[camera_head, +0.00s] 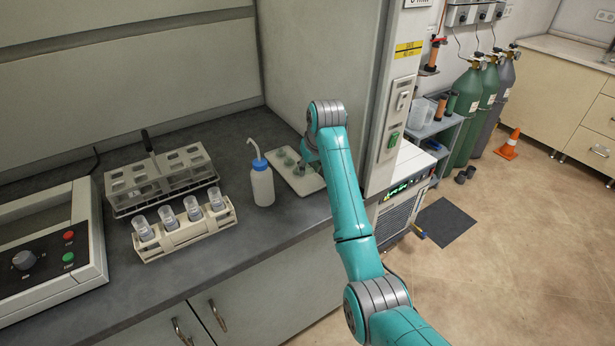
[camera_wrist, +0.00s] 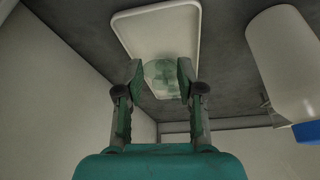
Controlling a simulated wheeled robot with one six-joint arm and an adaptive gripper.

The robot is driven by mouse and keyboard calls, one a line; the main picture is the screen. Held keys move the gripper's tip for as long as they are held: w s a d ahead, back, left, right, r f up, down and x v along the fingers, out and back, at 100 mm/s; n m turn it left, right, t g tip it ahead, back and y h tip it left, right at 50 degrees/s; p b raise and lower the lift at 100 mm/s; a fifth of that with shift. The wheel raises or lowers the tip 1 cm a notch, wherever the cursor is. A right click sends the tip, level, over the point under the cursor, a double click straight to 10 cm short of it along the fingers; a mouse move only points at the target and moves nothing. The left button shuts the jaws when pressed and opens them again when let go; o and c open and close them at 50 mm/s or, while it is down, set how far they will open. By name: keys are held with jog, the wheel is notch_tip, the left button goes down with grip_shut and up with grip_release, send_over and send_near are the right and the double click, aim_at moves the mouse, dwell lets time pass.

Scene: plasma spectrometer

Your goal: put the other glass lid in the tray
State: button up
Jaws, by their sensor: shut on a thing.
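The white tray (camera_head: 311,185) lies on the dark counter against the side wall; in the wrist view its rim and bare floor (camera_wrist: 138,33) show ahead of my fingers. My gripper (camera_wrist: 158,80) is shut on a clear greenish glass lid (camera_wrist: 160,76), held between the two fingertips and seen against the tray. Whether the lid touches the tray floor I cannot tell. My arm partly covers the tray's right side there, and the fingertips are hard to make out.
A wash bottle with a blue cap (camera_head: 262,186) stands close left of the tray; it also shows in the wrist view (camera_wrist: 283,62). A cup rack (camera_head: 187,233), a grey tube rack (camera_head: 160,180) and an instrument (camera_head: 50,250) stand further left. The cabinet edge is close on the right.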

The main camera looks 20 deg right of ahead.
aim_at(308, 184)
jog(key=shift+f, duration=2.15)
jog(key=o, duration=0.7)
jog(key=shift+f, duration=0.1)
jog(key=shift+o, duration=0.2)
jog(key=v, duration=1.2)
